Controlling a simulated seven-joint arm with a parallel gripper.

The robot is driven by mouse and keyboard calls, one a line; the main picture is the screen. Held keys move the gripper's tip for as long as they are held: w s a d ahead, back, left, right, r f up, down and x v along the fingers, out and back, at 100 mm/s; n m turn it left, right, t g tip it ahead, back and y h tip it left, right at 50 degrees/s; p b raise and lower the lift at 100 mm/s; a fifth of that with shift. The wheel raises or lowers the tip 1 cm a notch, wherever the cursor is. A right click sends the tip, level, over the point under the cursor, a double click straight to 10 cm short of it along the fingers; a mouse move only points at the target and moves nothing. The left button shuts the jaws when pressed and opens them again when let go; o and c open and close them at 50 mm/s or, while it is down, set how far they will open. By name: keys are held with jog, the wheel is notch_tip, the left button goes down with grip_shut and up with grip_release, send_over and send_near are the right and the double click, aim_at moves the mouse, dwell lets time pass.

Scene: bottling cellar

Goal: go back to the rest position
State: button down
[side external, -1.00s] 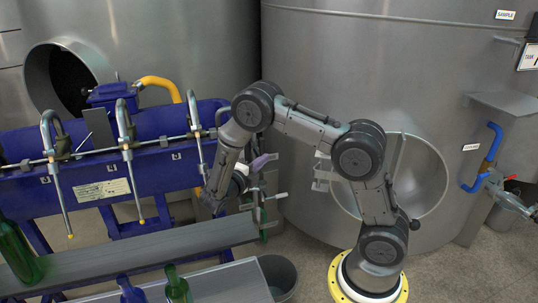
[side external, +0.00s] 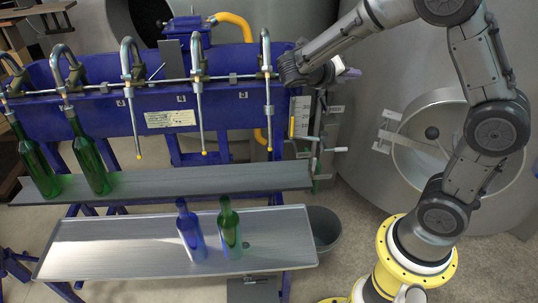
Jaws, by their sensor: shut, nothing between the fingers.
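My gripper (side external: 287,74) is at the upper middle, by the right end of the blue filling rack (side external: 225,104). It looks shut and empty, though its fingertips are small and dark here. My forearm slopes up to the right from it, and my elbow reaches the top edge of the picture. No bottle is near my gripper.
Two green bottles (side external: 87,155) stand on the upper shelf (side external: 220,180) at left. A blue bottle (side external: 190,232) and a green bottle (side external: 229,230) are on the lower tray (side external: 110,250). Several curved spouts line the rack. A grey bucket (side external: 322,229) stands right of the tray.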

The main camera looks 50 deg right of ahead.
jog(key=s+a+r+m+t+y, duration=0.2)
jog(key=s+a+m+t+y, duration=0.2)
jog(key=s+a+m+y, duration=0.7)
jog(key=s+a+f+m+t+y, duration=0.2)
jog(key=a+m, duration=0.6)
jog(key=m, duration=0.8)
jog(key=shift+s+a+f+t+y, duration=0.25)
jog(key=shift+s+t+y, duration=0.35)
jog(key=shift+t, duration=0.4)
